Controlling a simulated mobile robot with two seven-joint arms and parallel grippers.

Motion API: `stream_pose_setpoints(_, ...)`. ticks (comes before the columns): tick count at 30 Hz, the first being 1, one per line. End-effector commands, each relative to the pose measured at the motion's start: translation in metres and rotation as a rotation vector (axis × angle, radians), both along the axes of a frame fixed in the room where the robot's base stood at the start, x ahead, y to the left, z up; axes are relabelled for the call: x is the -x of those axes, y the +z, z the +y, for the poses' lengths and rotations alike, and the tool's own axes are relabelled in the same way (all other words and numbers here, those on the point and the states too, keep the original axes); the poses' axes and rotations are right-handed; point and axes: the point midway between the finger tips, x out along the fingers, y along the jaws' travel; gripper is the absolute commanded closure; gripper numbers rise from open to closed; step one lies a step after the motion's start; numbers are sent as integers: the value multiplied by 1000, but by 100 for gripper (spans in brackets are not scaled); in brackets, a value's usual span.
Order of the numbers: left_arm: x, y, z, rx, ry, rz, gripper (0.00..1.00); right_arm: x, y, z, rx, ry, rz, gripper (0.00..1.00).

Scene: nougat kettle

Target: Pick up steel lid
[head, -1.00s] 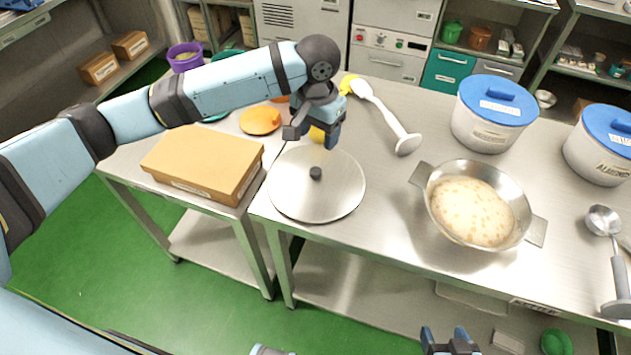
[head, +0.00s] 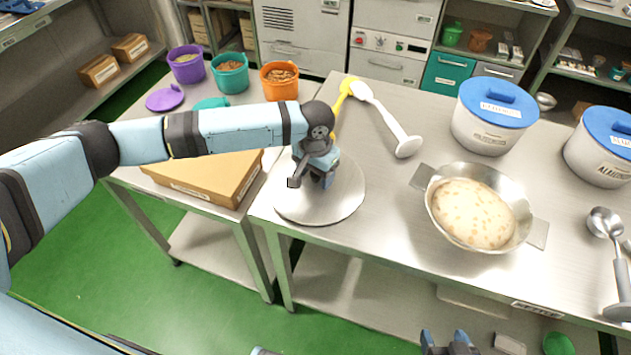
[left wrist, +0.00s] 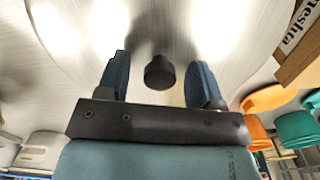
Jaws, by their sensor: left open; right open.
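The steel lid (head: 345,205) is a round, flat metal disc lying on the steel table at its left end. Its dark knob (left wrist: 159,72) shows in the left wrist view between the two blue fingers. My left gripper (head: 324,182) is over the middle of the lid and hides the knob in the head view. In the left wrist view my left gripper (left wrist: 160,82) is open, with a finger on each side of the knob and visible gaps. My right gripper (head: 450,342) is open and empty at the bottom edge of the head view, below the table front.
A steel pan (head: 478,210) of pale mixture stands right of the lid. A cardboard box (head: 200,180) lies to the left. A white paddle (head: 390,120) and blue-lidded tubs (head: 492,115) are behind. Purple, teal and orange pots (head: 279,80) stand at the back left.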

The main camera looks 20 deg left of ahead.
Motion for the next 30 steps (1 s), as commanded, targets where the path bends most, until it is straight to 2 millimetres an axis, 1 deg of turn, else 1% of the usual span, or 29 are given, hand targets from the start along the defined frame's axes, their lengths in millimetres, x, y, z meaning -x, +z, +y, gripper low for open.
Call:
stream_pose_setpoints(3, 0, -4, 0, -1, 0, 0, 39, 0, 0, 0, 0, 0, 0, 32)
stream_pose_setpoints(8, 0, -4, 0, 0, 0, 0, 39, 0, 0, 0, 0, -1, -1, 32)
stream_pose_setpoints(11, 0, -4, 0, 0, 0, 0, 60, 0, 0, 0, 0, 0, -1, 32)
stream_pose_setpoints(12, 0, -4, 0, 0, 0, 0, 69, 0, 0, 0, -1, -1, -1, 32)
stream_pose_setpoints(16, 0, -4, 0, 0, 0, 0, 99, 0, 0, 0, 0, 0, -1, 32)
stream_pose_setpoints(25, 1, -2, 0, 0, 0, -1, 99, 0, 1, 0, 0, 0, -1, 32)
stream_pose_setpoints(30, 11, 8, 0, 1, -2, 0, 98, 0, 2, 0, -1, 1, -1, 32)
